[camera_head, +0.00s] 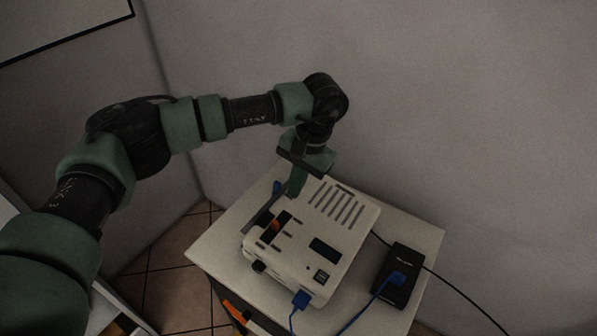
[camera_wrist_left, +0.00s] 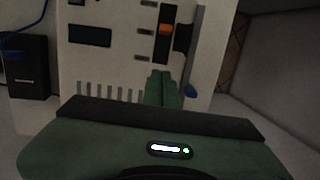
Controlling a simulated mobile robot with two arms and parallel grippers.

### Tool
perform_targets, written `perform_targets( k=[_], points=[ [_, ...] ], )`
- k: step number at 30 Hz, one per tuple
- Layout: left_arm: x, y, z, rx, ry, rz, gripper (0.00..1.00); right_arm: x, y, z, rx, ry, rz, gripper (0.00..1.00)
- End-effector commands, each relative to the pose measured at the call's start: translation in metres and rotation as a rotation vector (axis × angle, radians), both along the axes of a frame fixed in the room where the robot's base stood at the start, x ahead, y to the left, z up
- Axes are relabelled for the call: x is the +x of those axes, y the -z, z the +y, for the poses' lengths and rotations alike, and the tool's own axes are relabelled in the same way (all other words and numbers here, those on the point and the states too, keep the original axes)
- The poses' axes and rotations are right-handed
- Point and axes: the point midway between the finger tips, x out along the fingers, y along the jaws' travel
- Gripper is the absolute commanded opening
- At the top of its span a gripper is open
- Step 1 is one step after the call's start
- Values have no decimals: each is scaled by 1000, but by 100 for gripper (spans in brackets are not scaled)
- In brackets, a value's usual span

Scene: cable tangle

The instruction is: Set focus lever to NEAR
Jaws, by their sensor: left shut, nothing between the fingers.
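A white projector-like device (camera_head: 325,225) sits on a small white table. Its orange lever (camera_head: 275,226) stands in a dark slot on the top face; in the left wrist view the orange lever (camera_wrist_left: 166,29) lies partway along the slot, with short dark marks beside it. My left gripper (camera_head: 294,188) is shut and empty, pointing down above the device's top near the vents. In the left wrist view its closed fingertips (camera_wrist_left: 161,76) appear just below the end of the slot, apart from the lever. Any label text is too small to read. My right gripper is not in view.
A black power box (camera_head: 401,274) with a blue plug stands right of the device. A blue connector (camera_head: 301,299) and cable are at the device's front. A black cable runs off right. The wall is close behind the table (camera_head: 425,236).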

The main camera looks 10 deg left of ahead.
Motion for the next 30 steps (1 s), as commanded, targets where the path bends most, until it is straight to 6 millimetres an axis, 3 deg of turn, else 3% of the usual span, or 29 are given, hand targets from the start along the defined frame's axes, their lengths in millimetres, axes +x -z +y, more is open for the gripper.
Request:
perform_targets(
  k=[6,15,30],
  points=[
    [-4,43,11,2,-2,4,0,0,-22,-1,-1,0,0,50],
    [-36,44,22,0,-1,1,0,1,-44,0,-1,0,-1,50],
    [-39,48,24,-4,0,-12,0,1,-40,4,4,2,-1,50]
  ],
)
